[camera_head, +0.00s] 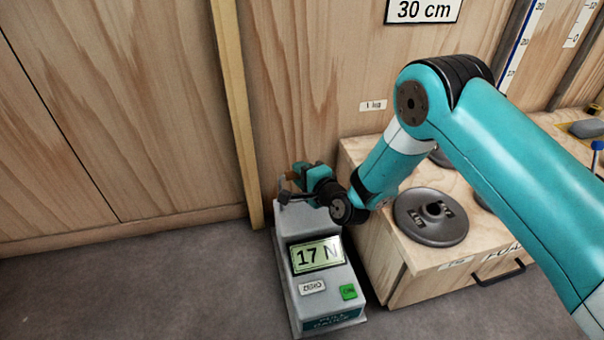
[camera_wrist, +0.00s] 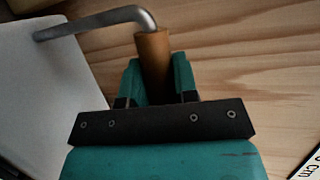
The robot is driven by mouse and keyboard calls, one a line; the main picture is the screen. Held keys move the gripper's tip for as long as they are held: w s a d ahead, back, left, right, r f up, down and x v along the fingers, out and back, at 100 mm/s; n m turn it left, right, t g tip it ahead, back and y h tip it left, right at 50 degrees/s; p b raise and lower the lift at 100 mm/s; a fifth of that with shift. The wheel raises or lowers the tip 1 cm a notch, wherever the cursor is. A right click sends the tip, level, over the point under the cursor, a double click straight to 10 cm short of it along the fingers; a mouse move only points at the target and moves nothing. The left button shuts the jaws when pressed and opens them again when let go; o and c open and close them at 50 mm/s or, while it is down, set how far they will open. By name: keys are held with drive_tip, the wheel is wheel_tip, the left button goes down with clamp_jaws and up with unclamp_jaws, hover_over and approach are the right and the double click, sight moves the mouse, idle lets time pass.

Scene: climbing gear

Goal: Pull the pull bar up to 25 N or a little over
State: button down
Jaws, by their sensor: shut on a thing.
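The pull gauge (camera_head: 318,285) is a grey box on the floor against the wooden wall. Its display (camera_head: 317,255) reads 17 N, with a green button (camera_head: 348,291) below it. My gripper (camera_head: 290,187) is at the top back of the gauge. In the wrist view my gripper (camera_wrist: 155,85) is shut on the brown pull bar (camera_wrist: 153,60), whose upper end stands out between the teal fingers. A bent metal rod (camera_wrist: 105,18) runs beside the bar's top to a pale grey surface. The bar's lower part is hidden by my gripper.
A wooden cabinet (camera_head: 395,283) stands close to the right of the gauge, with a dark weight plate (camera_head: 431,216) on top. A wooden post (camera_head: 236,110) rises behind, on the left. The grey floor (camera_head: 130,290) to the left is clear.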

drive_tip(key=shift+s+a, duration=0.1)
drive_tip(key=shift+a, duration=0.15)
drive_tip(key=shift+f+b, duration=1.25)
drive_tip(key=shift+f, duration=0.4)
drive_tip(key=c, duration=0.9)
unclamp_jaws()
drive_tip(key=shift+a, duration=0.1)
drive_tip(key=shift+o, duration=0.5)
drive_tip(key=shift+d, duration=0.25)
